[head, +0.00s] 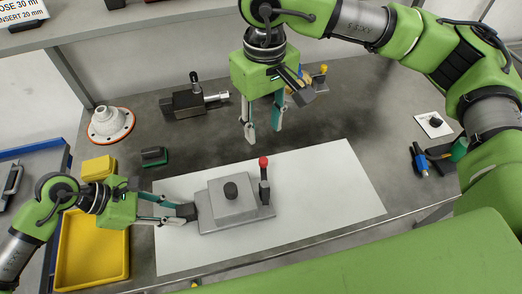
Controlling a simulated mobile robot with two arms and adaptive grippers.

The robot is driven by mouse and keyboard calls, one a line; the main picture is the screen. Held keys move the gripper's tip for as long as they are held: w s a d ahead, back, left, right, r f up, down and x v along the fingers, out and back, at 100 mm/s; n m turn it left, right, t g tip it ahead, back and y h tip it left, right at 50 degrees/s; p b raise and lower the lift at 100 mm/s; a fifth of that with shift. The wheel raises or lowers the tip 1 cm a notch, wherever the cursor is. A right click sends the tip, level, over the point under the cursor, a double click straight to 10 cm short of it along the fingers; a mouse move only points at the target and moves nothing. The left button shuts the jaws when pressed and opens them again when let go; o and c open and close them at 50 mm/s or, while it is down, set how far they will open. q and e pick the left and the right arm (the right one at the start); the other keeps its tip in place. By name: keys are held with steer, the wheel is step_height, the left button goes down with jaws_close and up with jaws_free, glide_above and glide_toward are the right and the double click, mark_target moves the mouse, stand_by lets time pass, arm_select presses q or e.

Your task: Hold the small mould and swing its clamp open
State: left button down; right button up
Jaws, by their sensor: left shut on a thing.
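The small mould (228,205) is a grey block with a black knob on a flat grey base, lying on a white sheet. Its clamp (265,185) is on the mould's right side, with a dark lever standing upright and a red ball on top. My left gripper (181,211) comes in from the left and is shut on the mould's dark tab (188,211). My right gripper (263,132) is open and empty, pointing down above the table behind the mould, apart from the clamp. What lies between the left fingertips is partly hidden.
The white sheet (340,205) is clear to the right of the mould. A yellow tray (95,278) is at the front left. A white-and-orange flanged part (110,124) and a dark vise-like device (190,101) stand at the back. Blue-handled tools (420,160) lie at the right.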

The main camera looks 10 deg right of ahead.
arm_select(q)
steer(key=c, duration=1.7)
jaws_free()
steer(key=shift+a, duration=0.1)
